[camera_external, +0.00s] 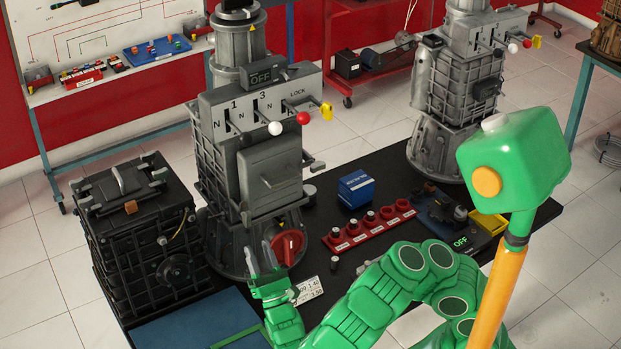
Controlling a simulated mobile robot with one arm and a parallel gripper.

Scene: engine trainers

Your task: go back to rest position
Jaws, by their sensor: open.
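My green arm comes in from the bottom right and reaches left over the black table (330,205). My gripper (262,257) is open, with its fingers pointing up, close in front of the base of the left engine trainer (255,150). A red rotary knob (289,246) on that trainer is just right of the fingers. I cannot tell whether a finger touches it. Nothing shows between the fingers.
A black box unit (140,235) stands left of the trainer. A blue box (356,189), a red tray (369,226) with several dark knobs and a yellow bin (488,222) lie to the right. A second trainer (456,95) stands behind. A blue mat (195,322) lies in front.

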